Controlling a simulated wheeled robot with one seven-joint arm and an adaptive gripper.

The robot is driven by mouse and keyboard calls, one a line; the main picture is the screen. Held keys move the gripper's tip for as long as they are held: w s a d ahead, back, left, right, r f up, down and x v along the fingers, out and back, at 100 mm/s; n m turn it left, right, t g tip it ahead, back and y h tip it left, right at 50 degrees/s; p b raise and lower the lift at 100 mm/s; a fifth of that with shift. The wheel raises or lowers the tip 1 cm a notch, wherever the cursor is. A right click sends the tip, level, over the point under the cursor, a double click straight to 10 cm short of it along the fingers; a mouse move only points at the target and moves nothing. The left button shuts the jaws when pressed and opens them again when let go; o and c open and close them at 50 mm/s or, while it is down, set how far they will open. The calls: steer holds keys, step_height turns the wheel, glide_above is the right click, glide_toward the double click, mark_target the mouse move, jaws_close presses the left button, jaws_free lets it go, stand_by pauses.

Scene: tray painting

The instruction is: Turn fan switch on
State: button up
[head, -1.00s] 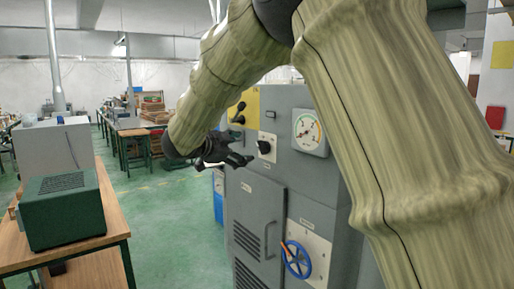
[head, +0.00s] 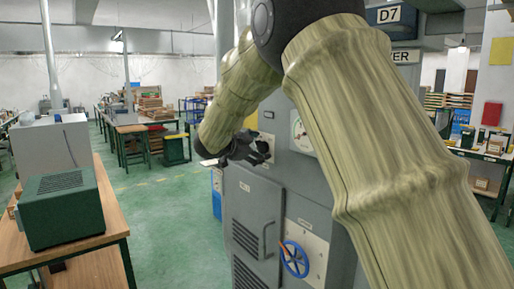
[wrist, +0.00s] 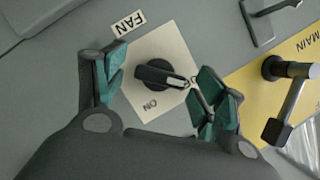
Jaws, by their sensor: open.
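The fan switch is a black rotary knob (wrist: 160,76) on a cream plate (wrist: 167,43) marked ON, beside a FAN label (wrist: 128,22). The knob's pale-tipped pointer faces right in the wrist view, away from the ON mark at lower left. My gripper (wrist: 161,66) is open, with one teal-padded finger on each side of the knob. The right finger is close to the pointer's tip and covers part of the plate; I cannot tell if it touches. In the head view my gripper (head: 252,150) is at the grey cabinet's front and largely hides the switch.
On the cabinet (head: 255,205) a MAIN lever (wrist: 288,97) on a yellow plate sits right of the fingers in the wrist view, with another handle (wrist: 262,20) above. A gauge (head: 301,132) and blue handwheel (head: 294,259) are nearby. A workbench (head: 98,232) stands left.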

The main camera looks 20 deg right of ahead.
steer(key=shift+d, duration=0.1)
steer(key=shift+c, duration=0.3)
steer(key=c, duration=1)
